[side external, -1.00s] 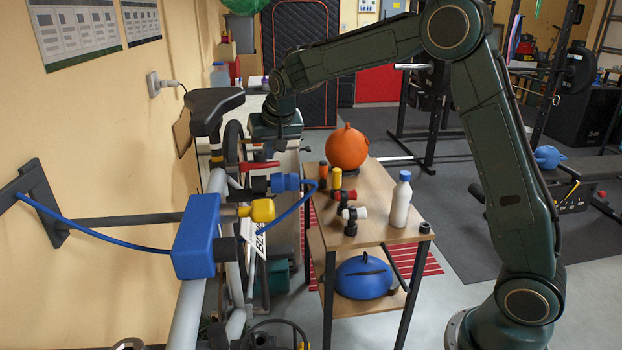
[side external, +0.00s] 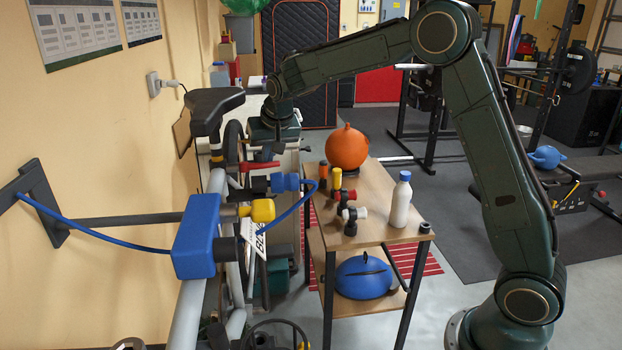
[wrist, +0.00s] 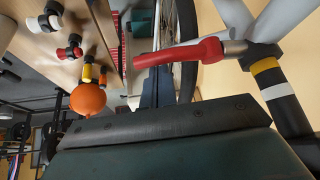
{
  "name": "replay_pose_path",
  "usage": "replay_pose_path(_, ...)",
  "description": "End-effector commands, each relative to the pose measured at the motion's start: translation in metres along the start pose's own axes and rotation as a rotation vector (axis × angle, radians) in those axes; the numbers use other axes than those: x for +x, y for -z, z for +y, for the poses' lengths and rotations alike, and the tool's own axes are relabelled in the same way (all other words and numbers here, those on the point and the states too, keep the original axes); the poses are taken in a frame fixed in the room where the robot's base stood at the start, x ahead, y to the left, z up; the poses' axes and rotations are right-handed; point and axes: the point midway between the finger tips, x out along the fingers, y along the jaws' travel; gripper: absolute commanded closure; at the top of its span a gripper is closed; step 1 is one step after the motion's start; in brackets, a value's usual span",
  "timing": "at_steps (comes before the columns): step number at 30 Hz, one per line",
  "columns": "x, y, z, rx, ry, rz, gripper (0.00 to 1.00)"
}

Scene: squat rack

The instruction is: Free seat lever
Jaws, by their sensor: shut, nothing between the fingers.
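The red seat lever (side external: 260,166) sticks out to the right from the clamp at the base of the seat post (side external: 216,152). In the wrist view the lever (wrist: 180,52) points left from the metal collar, beside the banded post (wrist: 275,85). The black saddle (side external: 213,103) sits on top of the post. My gripper (side external: 275,132) is behind the lever and right of the saddle. In the wrist view its dark fingers (wrist: 157,88) are together and empty, just below the lever and apart from it. The fingertips are hard to make out in the side view.
A blue clamp (side external: 196,236) on a wall arm holds the bike frame.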

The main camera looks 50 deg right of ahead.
Motion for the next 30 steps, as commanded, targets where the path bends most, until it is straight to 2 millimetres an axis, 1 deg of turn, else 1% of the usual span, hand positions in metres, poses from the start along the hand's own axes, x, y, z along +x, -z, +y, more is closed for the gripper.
replay_pose_path(8, -0.002, 0.004, 0.0, 0.003, 0.002, 0.008, 1.0)
replay_pose_path(14, -0.003, 0.011, 0.001, 0.003, 0.002, 0.01, 1.0)
replay_pose_path(25, -0.01, 0.042, 0.003, 0.001, 0.001, 0.004, 1.0)
replay_pose_path(27, -0.026, 0.041, 0.001, -0.001, 0.004, 0.007, 1.0)
replay_pose_path(30, -0.043, 0.041, 0.0, 0.0, 0.003, 0.007, 1.0)
